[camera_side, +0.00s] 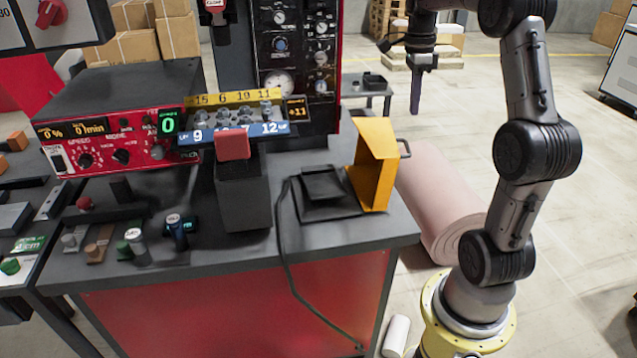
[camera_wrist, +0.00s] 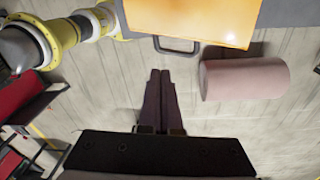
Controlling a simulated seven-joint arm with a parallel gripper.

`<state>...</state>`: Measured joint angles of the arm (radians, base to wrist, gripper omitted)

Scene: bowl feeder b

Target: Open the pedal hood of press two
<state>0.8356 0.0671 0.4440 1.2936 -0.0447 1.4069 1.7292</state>
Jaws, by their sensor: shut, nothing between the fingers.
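The orange pedal hood (camera_side: 375,165) stands upright at the right end of the bench, beside the black foot pedal (camera_side: 322,185). The pedal shows uncovered from this side. A dark handle (camera_side: 404,149) sticks out from the hood's right side. In the wrist view the hood (camera_wrist: 195,18) is at the top edge, with its handle (camera_wrist: 177,46) just below. My gripper (camera_side: 415,112) points down, shut and empty, in the air above and apart from the hood. In the wrist view its fingertips (camera_wrist: 160,72) sit below the handle, with a visible gap.
The bench (camera_side: 180,265) holds a red control box (camera_side: 110,145), a dark post with a red top (camera_side: 232,146) and several small knobs. A cable runs from the pedal over the front edge. A pink roll (camera_side: 440,205) lies on the floor to the right. Space around my gripper is free.

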